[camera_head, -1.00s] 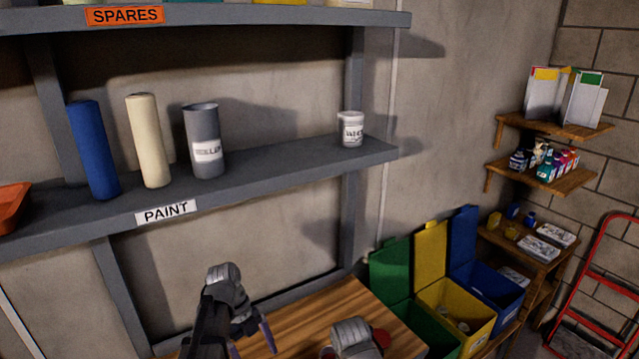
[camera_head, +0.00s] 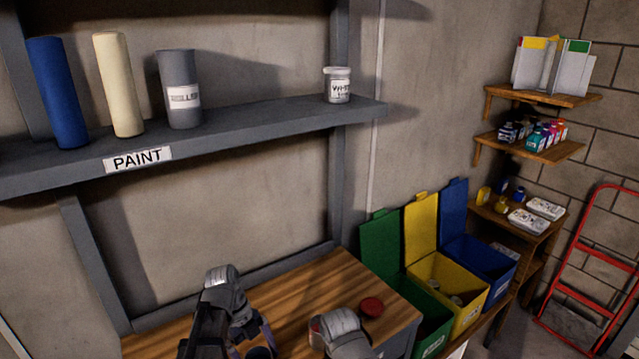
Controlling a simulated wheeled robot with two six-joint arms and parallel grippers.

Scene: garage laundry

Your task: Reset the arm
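My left gripper (camera_head: 250,343) is low in the head view, over the wooden bench top. A bit of a purple-edged finger shows, but the fingertips run near the bottom edge and its opening is unclear. A dark round rim (camera_head: 260,353) shows close beside it; I cannot tell whether it is held. My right arm's grey wrist (camera_head: 343,335) is at the bottom centre over the bench, and its fingers are hidden. The wooden bench (camera_head: 300,290) lies under both arms.
A red round lid (camera_head: 371,307) lies on the bench right of my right wrist. Green, yellow and blue bins (camera_head: 462,305) stand to the right. The shelf labelled PAINT (camera_head: 240,123) holds tubes, a grey can (camera_head: 180,90) and a white jar (camera_head: 338,85). A red hand truck (camera_head: 595,270) stands far right.

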